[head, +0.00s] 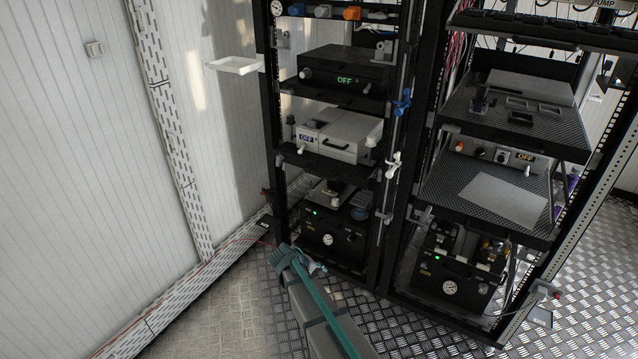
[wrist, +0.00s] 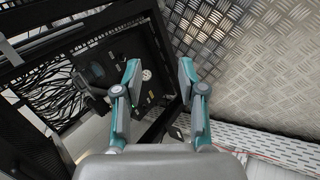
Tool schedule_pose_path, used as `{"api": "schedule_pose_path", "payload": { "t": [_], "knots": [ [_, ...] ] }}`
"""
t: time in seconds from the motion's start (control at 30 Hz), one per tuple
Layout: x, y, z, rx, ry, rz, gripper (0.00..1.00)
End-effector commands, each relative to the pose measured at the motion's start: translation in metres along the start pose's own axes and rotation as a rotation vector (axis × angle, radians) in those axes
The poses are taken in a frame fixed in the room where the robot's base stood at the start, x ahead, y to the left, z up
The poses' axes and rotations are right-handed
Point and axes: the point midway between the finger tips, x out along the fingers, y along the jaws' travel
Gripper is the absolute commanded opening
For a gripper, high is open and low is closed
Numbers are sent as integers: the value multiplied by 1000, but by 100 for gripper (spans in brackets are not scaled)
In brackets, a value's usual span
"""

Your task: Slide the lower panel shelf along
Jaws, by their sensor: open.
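Two black perforated shelves stick out of the right rack. The lower one (head: 450,192) carries a flat pale grey panel (head: 505,200); the upper one (head: 480,125) holds small trays and parts. I cannot tell for sure which shelf the task names. My gripper (head: 302,259), teal and grey, is low in front of the left rack's bottom unit, well to the left of the right rack's shelves. In the wrist view my gripper (wrist: 158,76) has its two fingers spread with nothing between them. Behind them shows a black unit with a round gauge (wrist: 147,75).
White wall panels (head: 90,150) stand on the left. Diamond-plate floor (head: 205,315) is clear in front. Loose cables (wrist: 60,92) show in the wrist view.

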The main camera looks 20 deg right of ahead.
Motion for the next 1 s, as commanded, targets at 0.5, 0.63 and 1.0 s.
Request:
{"api": "schedule_pose_path", "payload": {
  "t": [0.5,0.63,1.0],
  "knots": [
    [-123,205,-202,-209,275,693,40],
    [-124,211,-207,-232,284,722,40],
    [-84,242,-226,-233,285,718,40]
  ]
}}
